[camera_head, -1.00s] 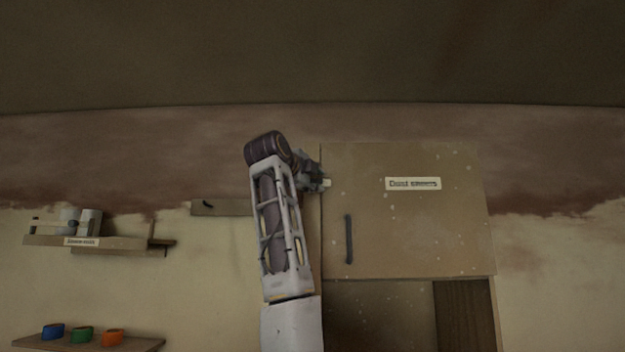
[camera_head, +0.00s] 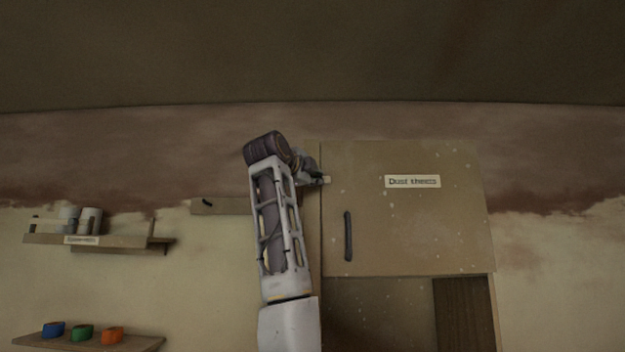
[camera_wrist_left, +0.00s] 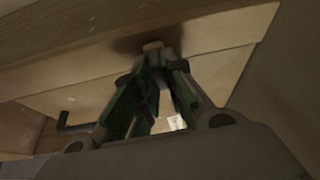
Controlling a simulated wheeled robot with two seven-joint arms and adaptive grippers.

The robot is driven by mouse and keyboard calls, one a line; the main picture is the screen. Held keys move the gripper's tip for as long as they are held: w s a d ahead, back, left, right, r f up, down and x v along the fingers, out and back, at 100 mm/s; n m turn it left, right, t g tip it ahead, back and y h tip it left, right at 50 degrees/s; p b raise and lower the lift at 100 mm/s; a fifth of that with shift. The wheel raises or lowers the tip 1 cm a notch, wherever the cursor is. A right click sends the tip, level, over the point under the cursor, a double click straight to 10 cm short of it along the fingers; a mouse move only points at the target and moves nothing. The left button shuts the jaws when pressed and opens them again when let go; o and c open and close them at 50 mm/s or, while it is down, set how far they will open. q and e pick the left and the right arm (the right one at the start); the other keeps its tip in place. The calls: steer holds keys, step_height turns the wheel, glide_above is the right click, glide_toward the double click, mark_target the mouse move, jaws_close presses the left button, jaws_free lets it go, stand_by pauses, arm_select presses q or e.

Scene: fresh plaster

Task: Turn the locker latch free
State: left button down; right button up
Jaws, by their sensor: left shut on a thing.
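The locker door (camera_head: 410,230) is a tan panel with a "Dust sheets" label, and it looks closed. The latch (camera_head: 327,179) is a small pale piece at the door's left edge, mostly hidden by my gripper. My left gripper (camera_head: 316,177) reaches it from the left and is shut on it. In the left wrist view the fingers (camera_wrist_left: 160,62) come together on the small latch end (camera_wrist_left: 152,46) against the wood. How far the latch is turned cannot be told. My right gripper is not in view.
A dark bar handle (camera_head: 348,237) stands on the door's left part. Below the door is an open compartment (camera_head: 380,310). At left, a shelf (camera_head: 120,242) holds pale containers, and a lower shelf (camera_head: 90,344) holds blue, green and orange items.

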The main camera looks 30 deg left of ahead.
arm_select(q)
steer(key=shift+a+n+t+y+b, duration=0.15)
steer(key=shift+n+y, duration=1.3)
steer(key=shift+n, duration=2.15)
steer(key=shift+d+n+t+y+b, duration=0.1)
steer(key=shift+n+t+y+b, duration=0.15)
steer(key=shift+n+y, duration=2.3)
steer(key=shift+a+n+t+y+b, duration=0.1)
steer(key=shift+n+y+b, duration=0.25)
steer(key=shift+n, duration=4.3)
steer(key=c, duration=1.5)
jaws_free()
steer(key=shift+r, duration=0.1)
steer(key=shift+s+y, duration=0.2)
steer(key=shift+y, duration=0.05)
